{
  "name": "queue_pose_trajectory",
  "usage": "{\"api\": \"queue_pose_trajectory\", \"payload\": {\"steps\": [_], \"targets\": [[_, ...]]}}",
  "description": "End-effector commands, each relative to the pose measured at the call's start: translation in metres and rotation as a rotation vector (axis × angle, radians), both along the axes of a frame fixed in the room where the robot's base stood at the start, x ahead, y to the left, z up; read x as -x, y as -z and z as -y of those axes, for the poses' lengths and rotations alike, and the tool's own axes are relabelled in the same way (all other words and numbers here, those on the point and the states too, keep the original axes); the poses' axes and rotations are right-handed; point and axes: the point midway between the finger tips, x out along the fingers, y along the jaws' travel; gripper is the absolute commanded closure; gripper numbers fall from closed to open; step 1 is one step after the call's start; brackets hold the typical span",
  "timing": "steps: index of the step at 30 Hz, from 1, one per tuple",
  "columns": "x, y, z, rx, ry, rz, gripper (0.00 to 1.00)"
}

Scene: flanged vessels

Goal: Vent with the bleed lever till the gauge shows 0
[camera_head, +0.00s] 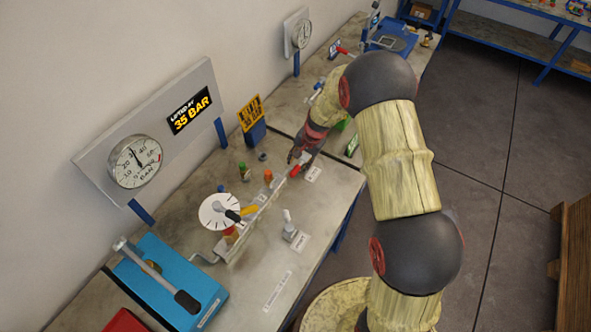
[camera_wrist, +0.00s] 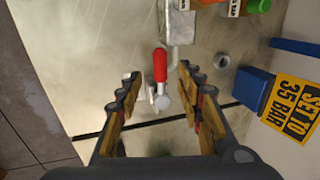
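The round gauge (camera_head: 135,162) is on a grey board at the left of the head view. Its needle points up, roughly between the 30 and 40 marks. The bleed lever has a red handle (camera_head: 295,171) at the end of the metal block on the bench. In the wrist view the red lever (camera_wrist: 160,65) stands between my gripper's fingers, above a small metal fitting. My gripper (camera_wrist: 160,80) is open, with a finger on each side and visible gaps to the lever. In the head view my gripper (camera_head: 300,157) is just above the lever.
A blue hand pump (camera_head: 165,285) is at the near left. A white dial (camera_head: 219,211) with a black-handled lever and green and orange caps stand along the block. A yellow sign (camera_head: 250,113) is behind.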

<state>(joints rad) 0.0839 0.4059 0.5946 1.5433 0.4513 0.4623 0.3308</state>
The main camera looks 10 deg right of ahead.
Motion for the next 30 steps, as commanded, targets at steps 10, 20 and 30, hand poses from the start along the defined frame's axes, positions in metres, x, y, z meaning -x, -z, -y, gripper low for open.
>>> {"api": "queue_pose_trajectory", "payload": {"steps": [10, 20, 30], "targets": [[-0.008, 0.050, -0.009, 0.001, -0.002, -0.003, 0.63], [-0.013, 0.068, -0.013, 0.001, -0.004, -0.001, 0.63], [-0.012, 0.068, -0.013, 0.001, -0.004, -0.001, 0.72]]}}
